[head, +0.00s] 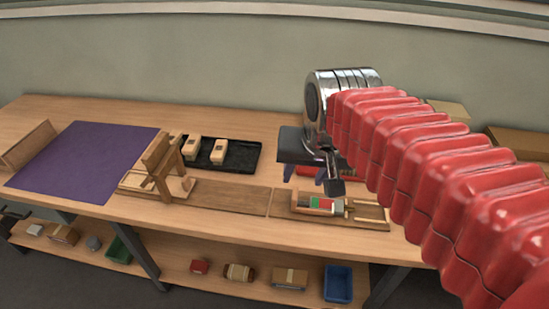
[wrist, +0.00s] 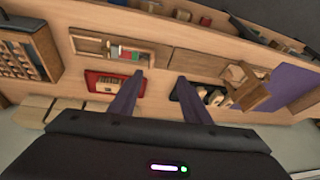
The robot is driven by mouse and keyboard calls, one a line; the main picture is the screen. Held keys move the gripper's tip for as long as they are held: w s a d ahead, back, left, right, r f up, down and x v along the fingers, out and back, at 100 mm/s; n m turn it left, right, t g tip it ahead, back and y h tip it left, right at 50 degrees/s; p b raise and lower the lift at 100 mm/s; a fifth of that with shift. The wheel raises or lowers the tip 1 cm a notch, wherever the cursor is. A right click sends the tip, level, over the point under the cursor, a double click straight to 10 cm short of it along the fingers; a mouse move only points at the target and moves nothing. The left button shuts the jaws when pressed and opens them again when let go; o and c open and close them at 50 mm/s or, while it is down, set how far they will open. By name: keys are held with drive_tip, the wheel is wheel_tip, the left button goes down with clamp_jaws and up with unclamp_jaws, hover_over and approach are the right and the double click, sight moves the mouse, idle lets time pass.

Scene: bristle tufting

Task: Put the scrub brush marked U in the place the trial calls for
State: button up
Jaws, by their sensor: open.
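Two pale wooden blocks, a left one (head: 192,149) and a right one (head: 219,153), each with a dark patch on top, sit in a black tray (head: 242,160). A red tray (head: 303,170) is mostly hidden behind my gripper in the head view. In the wrist view the red tray (wrist: 91,74) shows tan contents. I can read no letter, so I cannot tell which piece is the brush marked U. My gripper (wrist: 156,84) is open and empty above the bench, with its fingers apart between the red tray and the black tray (wrist: 174,92).
A wooden stand (head: 163,165) rises beside a purple mat (head: 85,160) at left. A wooden fixture (head: 372,215) holding green, red and white parts lies at the front right. A slotted wooden rack (wrist: 45,55) is at the wrist view's left. The lower shelf holds several items.

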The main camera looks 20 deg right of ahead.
drive_tip(key=s+a+f+n+t, duration=0.1)
drive_tip(key=s+a+f+n, duration=0.2)
drive_tip(key=s, duration=0.3)
drive_tip(key=shift+s+n, duration=0.35)
drive_tip(key=shift+n, duration=0.15)
